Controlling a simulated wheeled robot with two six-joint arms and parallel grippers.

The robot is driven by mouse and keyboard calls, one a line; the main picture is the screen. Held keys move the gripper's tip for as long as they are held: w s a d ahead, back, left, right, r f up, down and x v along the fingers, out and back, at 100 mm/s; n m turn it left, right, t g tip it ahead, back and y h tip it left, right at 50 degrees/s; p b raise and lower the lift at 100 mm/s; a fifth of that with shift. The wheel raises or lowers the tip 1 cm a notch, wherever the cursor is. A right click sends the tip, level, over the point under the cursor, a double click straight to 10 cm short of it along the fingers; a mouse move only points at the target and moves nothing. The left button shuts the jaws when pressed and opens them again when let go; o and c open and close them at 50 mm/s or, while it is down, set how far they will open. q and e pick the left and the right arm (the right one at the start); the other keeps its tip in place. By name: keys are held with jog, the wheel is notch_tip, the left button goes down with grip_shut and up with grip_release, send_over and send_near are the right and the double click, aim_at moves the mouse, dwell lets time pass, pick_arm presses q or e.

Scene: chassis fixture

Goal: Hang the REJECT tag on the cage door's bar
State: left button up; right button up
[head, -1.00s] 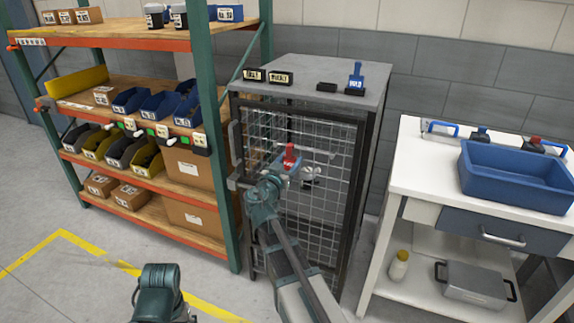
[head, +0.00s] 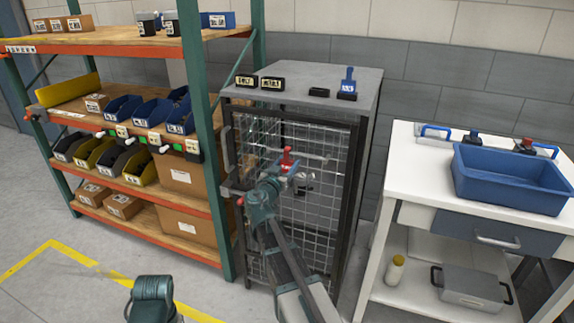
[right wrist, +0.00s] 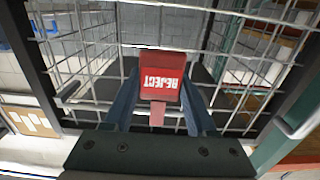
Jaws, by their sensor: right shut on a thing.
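The red REJECT tag (right wrist: 160,75) is between the two blue fingers of my right gripper (right wrist: 160,105) in the right wrist view, its lettering upside down there. In the head view the tag (head: 286,160) shows as a small red piece at the tip of my right gripper (head: 282,168), in front of the cage's wire mesh door. A pale horizontal bar (head: 315,156) crosses the door close beside the tag; it also shows behind the tag in the wrist view (right wrist: 225,53). I cannot tell whether tag and bar touch.
The grey cage top (head: 300,85) holds black label holders and a blue stamp-like piece (head: 347,84). A shelf rack (head: 201,130) with bins stands close at left. A white bench (head: 410,170) with a blue tray (head: 510,200) stands at right.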

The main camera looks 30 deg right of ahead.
jog(key=o, duration=1.2)
jog(key=v, duration=1.3)
jog(key=shift+s+a, duration=0.25)
jog(key=shift+s, duration=0.05)
jog(key=x, duration=1.3)
jog(key=shift+w+d, duration=0.25)
jog(key=shift+w, duration=0.05)
jog(key=shift+s+a, duration=0.1)
